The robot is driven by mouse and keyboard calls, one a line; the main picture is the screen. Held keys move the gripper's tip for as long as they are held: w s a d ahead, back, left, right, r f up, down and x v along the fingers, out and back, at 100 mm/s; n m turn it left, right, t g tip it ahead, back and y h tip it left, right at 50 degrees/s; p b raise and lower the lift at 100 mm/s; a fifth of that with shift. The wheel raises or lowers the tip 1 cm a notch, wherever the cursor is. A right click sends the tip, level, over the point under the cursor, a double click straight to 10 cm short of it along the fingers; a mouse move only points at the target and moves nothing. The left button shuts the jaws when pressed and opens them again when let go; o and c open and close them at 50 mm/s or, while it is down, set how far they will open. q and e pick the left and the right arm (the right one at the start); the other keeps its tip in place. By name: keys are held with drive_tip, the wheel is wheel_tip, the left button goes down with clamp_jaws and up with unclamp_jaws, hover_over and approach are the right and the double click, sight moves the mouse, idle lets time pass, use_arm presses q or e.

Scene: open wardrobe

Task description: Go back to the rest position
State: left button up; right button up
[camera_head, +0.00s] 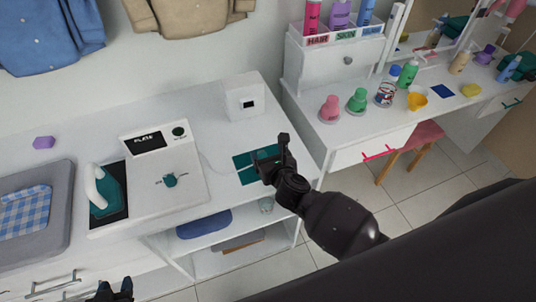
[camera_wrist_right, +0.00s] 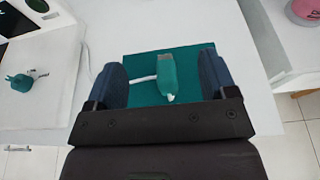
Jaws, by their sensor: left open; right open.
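My right gripper (camera_head: 271,163) is over the dark teal mat (camera_head: 243,160) on the white counter. In the right wrist view its two blue-grey fingers (camera_wrist_right: 162,76) are spread apart. A small teal object (camera_wrist_right: 168,72) with a white cord shows between them, over the mat (camera_wrist_right: 190,53). I cannot tell how close the fingers are to its height; they do not close on it. In the head view this object is largely hidden by the gripper. My left gripper (camera_head: 115,290) shows only its dark fingertips at the bottom left edge, open, in front of the counter.
A white box (camera_head: 245,97) stands behind. A vanity with bottles (camera_head: 357,100) is at right, a pink stool (camera_head: 420,134) under it. Open shelves (camera_head: 215,262) lie below the counter.

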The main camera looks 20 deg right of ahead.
idle(0.5)
drive_tip(key=s+a+r+n+t+y, duration=0.1)
drive_tip(key=a+r+n+y, duration=0.2)
drive_tip(key=n, duration=0.9)
drive_tip(key=s+a+r+n+t+y, duration=0.1)
drive_tip(key=r+n+t+y, duration=0.3)
drive_tip(key=n, duration=0.7)
drive_tip(key=s+d+f+n+g+h+b, duration=0.1)
drive_tip(key=s+d+f+n+g+h, duration=0.3)
drive_tip(key=s, duration=0.6)
drive_tip(key=s+d+f+n+g+h+b, duration=0.2)
drive_tip(key=s+d+f+n+g+h, duration=0.1)
drive_tip(key=s+d+f+n, duration=0.6)
drive_tip(key=shift+s+d+f+n+g+h, duration=0.3)
drive_tip(key=shift+s+d+f+g+h, duration=0.15)
drive_tip(key=shift+d+f, duration=0.35)
